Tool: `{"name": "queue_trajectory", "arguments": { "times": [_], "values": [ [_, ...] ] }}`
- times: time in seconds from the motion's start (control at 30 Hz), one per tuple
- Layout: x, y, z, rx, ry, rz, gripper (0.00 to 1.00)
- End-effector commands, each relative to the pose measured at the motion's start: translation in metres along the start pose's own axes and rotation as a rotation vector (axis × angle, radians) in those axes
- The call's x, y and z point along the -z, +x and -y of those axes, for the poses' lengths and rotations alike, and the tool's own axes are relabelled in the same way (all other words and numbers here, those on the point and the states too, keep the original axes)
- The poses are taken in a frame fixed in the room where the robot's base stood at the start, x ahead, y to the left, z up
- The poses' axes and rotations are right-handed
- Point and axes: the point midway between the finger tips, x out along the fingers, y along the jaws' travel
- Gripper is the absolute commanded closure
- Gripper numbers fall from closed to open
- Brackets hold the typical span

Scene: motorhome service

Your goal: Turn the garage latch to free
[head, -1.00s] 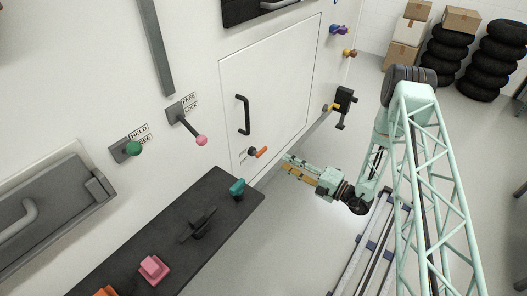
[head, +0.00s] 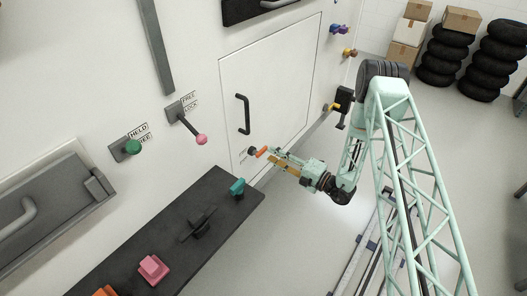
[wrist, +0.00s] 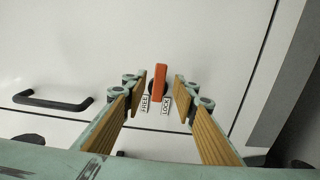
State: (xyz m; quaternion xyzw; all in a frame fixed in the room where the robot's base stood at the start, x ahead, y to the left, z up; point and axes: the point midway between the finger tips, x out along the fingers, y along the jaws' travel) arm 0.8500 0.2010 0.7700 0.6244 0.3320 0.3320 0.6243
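The garage latch is an orange handle (head: 262,151) on a dark round base, low on the white garage door (head: 278,90). In the wrist view the orange handle (wrist: 160,82) stands nearly upright, above a FREE label (wrist: 144,104) at left and a LOCK label (wrist: 166,106) at right. My gripper (head: 272,157) is close in front of the latch in the head view. In the wrist view my gripper (wrist: 160,88) is open, with its wood-coloured finger pads apart on either side of the handle. I see clear gaps beside the handle and no contact.
A black door handle (head: 243,114) is fixed above the latch. A lever with a pink knob (head: 200,139) and a green knob (head: 133,147) sit on the wall to the left. A dark shelf (head: 225,182) with a teal piece (head: 237,187) juts out below left.

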Motion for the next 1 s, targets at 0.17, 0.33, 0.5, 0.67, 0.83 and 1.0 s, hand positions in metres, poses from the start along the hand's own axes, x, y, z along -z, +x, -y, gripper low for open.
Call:
{"name": "queue_trajectory", "arguments": {
  "times": [0.17,0.33,0.5,0.67,0.83,1.0],
  "values": [
    [0.000,0.022,0.000,-0.001,-0.001,-0.002,0.74],
    [0.000,0.039,0.000,-0.001,-0.001,-0.001,0.74],
    [0.000,0.053,0.000,0.000,-0.001,-0.001,0.74],
    [0.000,0.059,0.000,0.000,-0.001,0.001,0.74],
    [0.000,0.060,0.000,0.000,0.000,0.001,0.74],
    [0.000,0.060,0.000,0.000,0.000,0.001,0.74]
  ]
}}
